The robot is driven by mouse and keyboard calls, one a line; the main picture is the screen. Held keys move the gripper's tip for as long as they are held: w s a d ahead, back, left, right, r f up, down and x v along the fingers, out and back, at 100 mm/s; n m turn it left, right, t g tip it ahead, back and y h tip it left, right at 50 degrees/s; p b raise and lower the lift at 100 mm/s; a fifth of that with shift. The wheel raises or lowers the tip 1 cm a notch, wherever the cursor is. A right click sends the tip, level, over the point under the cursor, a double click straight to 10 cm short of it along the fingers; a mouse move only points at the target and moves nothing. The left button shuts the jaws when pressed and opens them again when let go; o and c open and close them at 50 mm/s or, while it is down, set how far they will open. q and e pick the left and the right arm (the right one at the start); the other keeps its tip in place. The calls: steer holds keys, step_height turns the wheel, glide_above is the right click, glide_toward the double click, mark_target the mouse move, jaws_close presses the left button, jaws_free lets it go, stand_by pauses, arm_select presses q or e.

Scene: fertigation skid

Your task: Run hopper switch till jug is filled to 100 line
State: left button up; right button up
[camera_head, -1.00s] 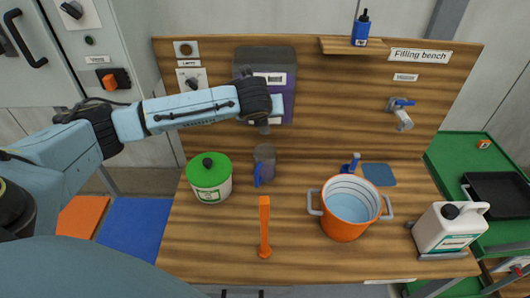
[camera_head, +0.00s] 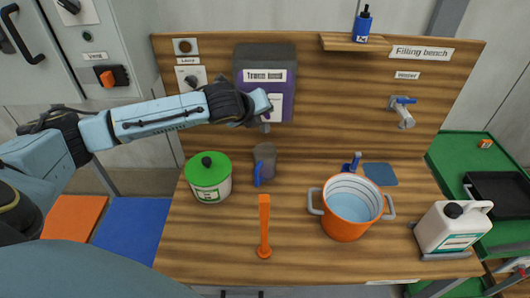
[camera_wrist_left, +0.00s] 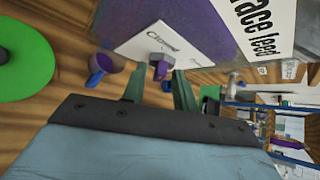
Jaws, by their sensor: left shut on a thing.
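The hopper (camera_head: 265,60) is a dark purple box labelled "Trace feed" on the wooden backboard. A small jug (camera_head: 264,155) with a blue handle stands on the bench below its spout. Its lines and fill level are too small to read. My left gripper (camera_wrist_left: 160,82) is at the hopper's lower front, its fingers on either side of a small grey and purple switch (camera_wrist_left: 160,66), shut on it. A white label beside the switch appears to read "Closed". The jug also shows in the left wrist view (camera_wrist_left: 108,66). My right gripper is not in view.
An orange pot (camera_head: 345,222) and a white jerrycan (camera_head: 450,228) are at right. A tap (camera_head: 402,112) and a small shelf (camera_head: 345,42) are on the backboard.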

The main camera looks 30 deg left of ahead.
arm_select(q)
steer(key=shift+s+f, duration=0.15)
steer(key=shift+f, duration=0.1)
steer(key=shift+a+f+n+t+h+b, duration=0.1)
steer(key=shift+f+n+t+h+b, duration=0.3)
steer(key=shift+b, duration=0.4)
steer(key=o, duration=1)
steer(key=shift+r, duration=0.5)
steer(key=b+v, duration=0.1)
steer(key=v, duration=1.2)
steer(key=shift+s+r, duration=0.1)
steer(key=shift+r, duration=0.05)
